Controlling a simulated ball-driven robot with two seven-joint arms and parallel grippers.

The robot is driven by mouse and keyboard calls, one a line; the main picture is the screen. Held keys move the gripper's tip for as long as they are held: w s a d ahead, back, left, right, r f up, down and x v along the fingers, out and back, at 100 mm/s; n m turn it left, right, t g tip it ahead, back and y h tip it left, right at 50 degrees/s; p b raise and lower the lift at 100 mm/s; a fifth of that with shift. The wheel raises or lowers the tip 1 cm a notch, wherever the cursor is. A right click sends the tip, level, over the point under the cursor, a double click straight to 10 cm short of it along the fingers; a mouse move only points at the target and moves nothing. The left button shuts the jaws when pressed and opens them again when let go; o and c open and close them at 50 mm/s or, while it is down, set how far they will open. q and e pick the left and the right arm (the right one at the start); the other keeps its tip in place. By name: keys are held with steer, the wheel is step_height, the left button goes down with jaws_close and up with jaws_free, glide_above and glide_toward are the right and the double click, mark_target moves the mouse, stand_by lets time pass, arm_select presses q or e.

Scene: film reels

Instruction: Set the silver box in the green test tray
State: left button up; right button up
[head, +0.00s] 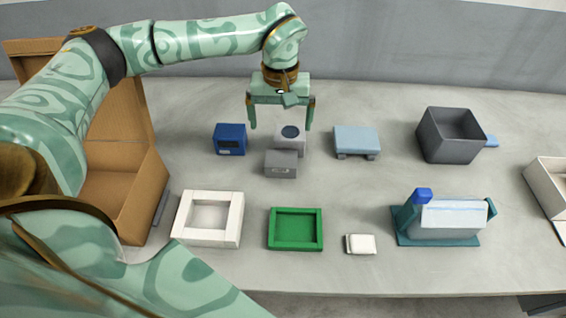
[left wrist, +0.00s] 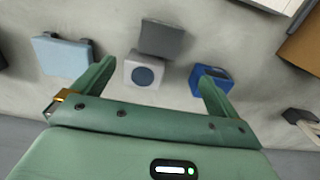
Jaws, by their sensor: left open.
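The silver box (head: 290,146), pale grey with a dark round disc on top, stands on the table towards the back. It also shows in the left wrist view (left wrist: 132,79). A darker grey box (head: 281,163) stands just in front of it. The green test tray (head: 295,248) is an empty, shallow square tray near the front edge. My left gripper (head: 281,127) is open and points down above the silver box, its fingers on either side of the box in the head view. It holds nothing. My right gripper is not in view.
A blue box (head: 230,139) stands left of the silver box, a light blue platform (head: 356,140) right of it. A white tray (head: 233,220) is left of the green tray, a small white block (head: 361,244) right. A dark grey bin (head: 430,142) stands farther right.

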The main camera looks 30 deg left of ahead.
arm_select(q)
steer(key=b, duration=0.1)
glide_above(281, 157)
step_height(281, 157, down, 6)
steer(key=shift+w+a+r, duration=0.1)
steer(key=shift+a+r, duration=0.05)
steer(key=shift+f, duration=0.5)
steer(key=f+b, duration=0.2)
steer(key=f, duration=0.2)
steer(key=shift+d, duration=0.2)
steer(key=shift+f, duration=0.35)
steer(key=shift+c, duration=0.6)
steer(key=c, duration=1.1)
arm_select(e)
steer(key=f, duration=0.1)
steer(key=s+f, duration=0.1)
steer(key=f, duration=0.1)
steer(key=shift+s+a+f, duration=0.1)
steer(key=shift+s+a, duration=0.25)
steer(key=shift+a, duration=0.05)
arm_select(q)
steer(key=shift+r, duration=0.2)
